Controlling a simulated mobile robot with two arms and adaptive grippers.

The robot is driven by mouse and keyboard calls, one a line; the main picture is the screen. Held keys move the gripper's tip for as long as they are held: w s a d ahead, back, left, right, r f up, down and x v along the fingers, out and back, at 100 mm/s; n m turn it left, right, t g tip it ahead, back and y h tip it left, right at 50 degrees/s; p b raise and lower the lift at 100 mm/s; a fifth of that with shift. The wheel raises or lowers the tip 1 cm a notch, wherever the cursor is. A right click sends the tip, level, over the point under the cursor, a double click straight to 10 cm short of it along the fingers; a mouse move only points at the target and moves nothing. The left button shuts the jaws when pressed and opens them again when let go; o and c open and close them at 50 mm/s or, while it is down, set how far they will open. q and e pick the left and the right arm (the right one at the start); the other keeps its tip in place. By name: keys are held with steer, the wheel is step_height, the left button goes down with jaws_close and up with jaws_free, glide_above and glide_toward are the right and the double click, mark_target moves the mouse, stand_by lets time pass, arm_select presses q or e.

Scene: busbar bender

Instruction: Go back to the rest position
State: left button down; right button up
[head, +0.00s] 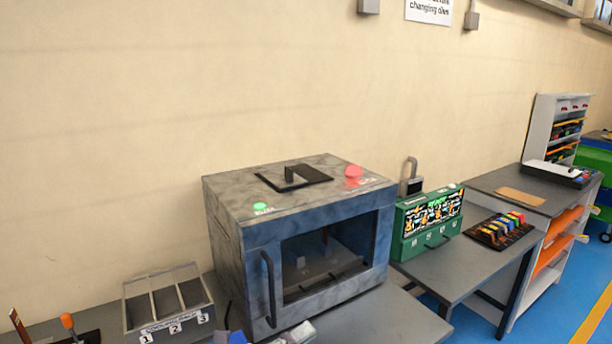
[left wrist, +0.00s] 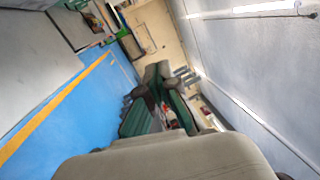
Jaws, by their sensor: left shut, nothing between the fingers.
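My left gripper (left wrist: 160,82) shows in the left wrist view, with its dark green and grey fingers together and nothing between them. It is held in the air and touches nothing that I can see. In the head view, small grey and blue shapes (head: 298,334) show at the bottom edge in front of the bender; I cannot tell what they are. My right gripper is not in view. The bender (head: 254,232), a grey-blue box with a window, a green button and a red button, stands on the grey table (head: 385,322).
A numbered three-slot rack (head: 168,304) stands left of the bender. A shelf unit (head: 543,130) is farther right. Blue floor (head: 560,315) is clear at lower right.

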arm_select(q)
steer(key=w+a+f+n+t+y, duration=0.1)
steer(key=a+f+n+t+y, duration=0.15)
steer(key=a+n+y, duration=0.55)
steer(key=a+f+n+t+y, duration=0.2)
steer(key=a+n+t+y, duration=0.25)
steer(key=n, duration=0.65)
steer(key=s+a+f+n+g+y, duration=0.5)
steer(key=s+f, duration=0.1)
steer(key=f, duration=0.2)
steer(key=s+a+f+n+g, duration=0.1)
steer(key=s+f+n+g, duration=0.2)
steer(key=s, duration=0.4)
steer(key=s+f+g, duration=0.4)
steer(key=s, duration=0.2)
steer(key=s+a+f+n+g, duration=0.1)
steer(key=s+f+n+g, duration=0.2)
steer(key=s, duration=0.4)
step_height(320, 180, down, 29)
steer(key=m+g+b, duration=0.1)
steer(key=m+b, duration=0.1)
steer(key=b, duration=0.1)
steer(key=s+a+f+g+b, duration=0.1)
steer(key=s+a+f+b, duration=0.2)
steer(key=s+f, duration=1.4)
step_height(320, 180, down, 3)
steer(key=shift+h, duration=0.35)
